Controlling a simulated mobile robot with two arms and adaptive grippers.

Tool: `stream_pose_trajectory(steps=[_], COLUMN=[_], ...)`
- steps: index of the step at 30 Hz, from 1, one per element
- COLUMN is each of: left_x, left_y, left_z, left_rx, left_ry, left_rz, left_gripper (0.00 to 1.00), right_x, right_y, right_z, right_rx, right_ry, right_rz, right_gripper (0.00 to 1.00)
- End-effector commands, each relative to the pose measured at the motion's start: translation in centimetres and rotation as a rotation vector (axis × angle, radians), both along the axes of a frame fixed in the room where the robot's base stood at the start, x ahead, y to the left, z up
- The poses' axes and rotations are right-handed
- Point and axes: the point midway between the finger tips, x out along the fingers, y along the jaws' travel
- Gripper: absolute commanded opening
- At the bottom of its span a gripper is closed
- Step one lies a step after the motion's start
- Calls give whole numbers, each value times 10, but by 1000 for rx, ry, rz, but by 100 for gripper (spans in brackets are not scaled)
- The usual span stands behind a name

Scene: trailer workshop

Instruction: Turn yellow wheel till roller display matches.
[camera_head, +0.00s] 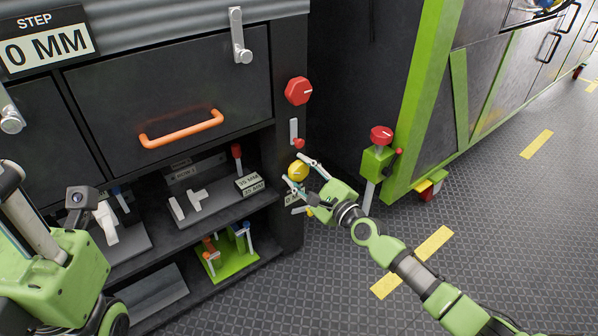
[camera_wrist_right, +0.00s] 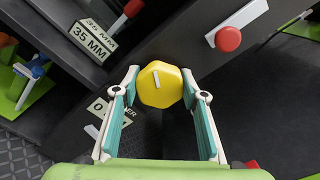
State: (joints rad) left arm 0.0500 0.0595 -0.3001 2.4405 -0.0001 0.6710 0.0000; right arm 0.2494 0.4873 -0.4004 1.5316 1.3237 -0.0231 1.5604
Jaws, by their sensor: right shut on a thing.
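The yellow wheel (camera_head: 298,172) is a faceted knob on the dark cabinet post. It also shows in the right wrist view (camera_wrist_right: 160,90), with a short white mark near its upper middle. My right gripper (camera_head: 295,169) is shut on it, one finger on each side, as the right wrist view (camera_wrist_right: 160,82) shows. The roller display (camera_wrist_right: 97,108) is a pale plate beside the wheel. A "0" and "LER" can be read; a finger hides the rest. The STEP sign (camera_head: 47,42) reads "0 MM". My left gripper's fingers are not visible; only left arm parts show.
A red hexagonal knob (camera_head: 298,91) and a small red-tipped lever (camera_head: 296,135) are above the wheel. A red-topped green post (camera_head: 378,150) stands to the right. Shelves with fixtures and a pale MM block (camera_wrist_right: 93,40) lie left. The floor in front is clear.

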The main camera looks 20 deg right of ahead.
Motion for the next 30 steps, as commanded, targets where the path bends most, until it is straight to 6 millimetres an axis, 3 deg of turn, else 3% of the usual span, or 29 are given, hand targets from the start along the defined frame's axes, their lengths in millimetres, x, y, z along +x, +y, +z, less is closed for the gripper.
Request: stream_pose_trajectory(steps=[11,30], left_x=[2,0], left_y=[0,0], left_z=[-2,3], left_rx=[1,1], left_ry=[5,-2], left_rz=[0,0], left_gripper=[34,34], right_x=[-1,-1], right_y=[1,1], right_z=[-2,-3], right_rx=[-178,-747], right_ry=[-62,-268], right_rz=[1,1], right_gripper=[18,18])
